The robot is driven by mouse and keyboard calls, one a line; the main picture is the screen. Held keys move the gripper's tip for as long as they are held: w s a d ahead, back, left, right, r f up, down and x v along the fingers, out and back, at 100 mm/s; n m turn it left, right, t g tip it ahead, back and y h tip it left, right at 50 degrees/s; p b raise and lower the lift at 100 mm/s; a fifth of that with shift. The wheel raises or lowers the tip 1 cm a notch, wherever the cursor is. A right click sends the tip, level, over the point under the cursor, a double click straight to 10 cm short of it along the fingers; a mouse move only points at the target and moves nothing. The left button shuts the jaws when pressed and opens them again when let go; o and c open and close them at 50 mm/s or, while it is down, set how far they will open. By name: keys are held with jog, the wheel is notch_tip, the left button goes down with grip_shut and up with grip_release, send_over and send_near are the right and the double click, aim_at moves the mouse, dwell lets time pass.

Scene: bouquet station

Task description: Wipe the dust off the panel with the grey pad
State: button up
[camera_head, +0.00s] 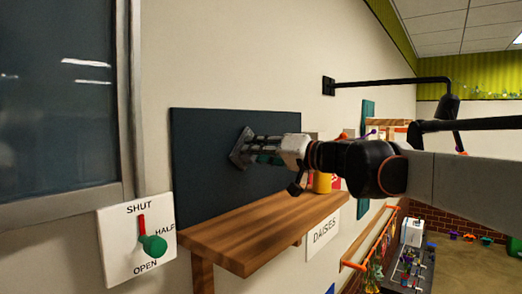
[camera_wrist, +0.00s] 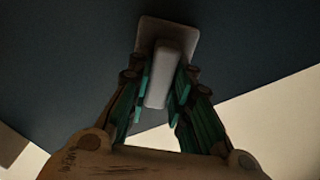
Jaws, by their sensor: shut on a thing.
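The dark blue panel (camera_head: 205,145) is on the wall above a wooden shelf and fills much of the wrist view (camera_wrist: 60,60). The grey pad (camera_head: 240,148) is at the panel's face, right of its middle. In the wrist view the pad (camera_wrist: 181,33) shows a flat plate with a block-shaped handle. My gripper (camera_head: 262,147) is shut on the handle, its green-lined fingers (camera_wrist: 160,90) on both sides. The pad looks very close to the panel; I cannot tell whether it touches. No dust is clearly visible on the panel in either view.
The wooden shelf (camera_head: 255,230) juts out below the panel. A switch plate (camera_head: 125,262) with a green knob is at lower left. A black wall arm (camera_head: 390,82) extends above my arm.

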jog(key=shift+s, duration=0.1)
jog(key=shift+v, duration=2.7)
jog(key=v, duration=0.3)
jog(key=shift+s, duration=0.1)
